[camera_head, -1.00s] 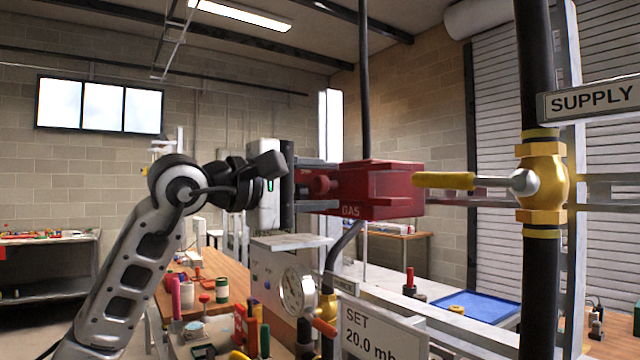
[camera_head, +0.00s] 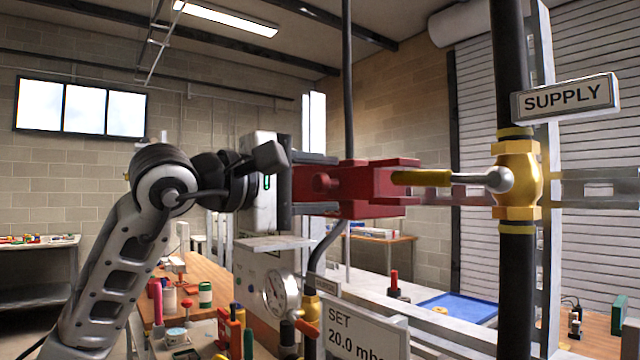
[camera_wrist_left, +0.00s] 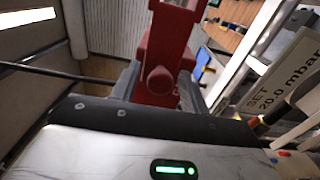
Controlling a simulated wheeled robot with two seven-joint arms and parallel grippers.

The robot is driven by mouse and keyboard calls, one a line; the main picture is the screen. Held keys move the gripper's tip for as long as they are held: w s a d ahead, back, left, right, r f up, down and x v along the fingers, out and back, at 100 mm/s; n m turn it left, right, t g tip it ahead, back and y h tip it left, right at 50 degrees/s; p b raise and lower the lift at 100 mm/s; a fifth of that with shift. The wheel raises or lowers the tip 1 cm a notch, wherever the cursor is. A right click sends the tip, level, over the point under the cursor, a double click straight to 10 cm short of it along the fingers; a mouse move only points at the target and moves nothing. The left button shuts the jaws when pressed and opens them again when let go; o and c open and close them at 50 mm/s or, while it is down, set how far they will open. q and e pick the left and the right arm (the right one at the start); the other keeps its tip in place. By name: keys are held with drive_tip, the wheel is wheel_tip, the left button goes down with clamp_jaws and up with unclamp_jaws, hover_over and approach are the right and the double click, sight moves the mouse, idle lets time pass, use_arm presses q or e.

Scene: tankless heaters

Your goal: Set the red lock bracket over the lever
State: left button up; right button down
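The red lock bracket (camera_head: 355,204) is held level by my left gripper (camera_head: 318,184), whose dark fingers are shut on its near end. It also shows between the fingers in the left wrist view (camera_wrist_left: 160,50). The lever has a yellow sleeve (camera_head: 422,177) and a metal rod running left from the brass valve (camera_head: 517,185). In the head view the sleeve's left end overlaps the bracket's open right end, between its upper and lower arms. Whether they touch, and their exact depth, I cannot tell. My right gripper is not in view.
A dark vertical pipe (camera_head: 515,270) carries the valve, with a SUPPLY sign (camera_head: 565,97) beside it. Below are a pressure gauge (camera_head: 277,296) and a SET sign (camera_head: 362,335). A thin dark pipe (camera_head: 347,80) rises behind the bracket. A wooden bench (camera_head: 215,272) holds small items.

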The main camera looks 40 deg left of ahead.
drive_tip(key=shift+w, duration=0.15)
use_arm(q)
drive_tip(key=shift+s+a, duration=0.15)
drive_tip(key=shift+s, duration=0.25)
drive_tip(key=b+v, duration=0.6)
drive_tip(key=v, duration=0.9)
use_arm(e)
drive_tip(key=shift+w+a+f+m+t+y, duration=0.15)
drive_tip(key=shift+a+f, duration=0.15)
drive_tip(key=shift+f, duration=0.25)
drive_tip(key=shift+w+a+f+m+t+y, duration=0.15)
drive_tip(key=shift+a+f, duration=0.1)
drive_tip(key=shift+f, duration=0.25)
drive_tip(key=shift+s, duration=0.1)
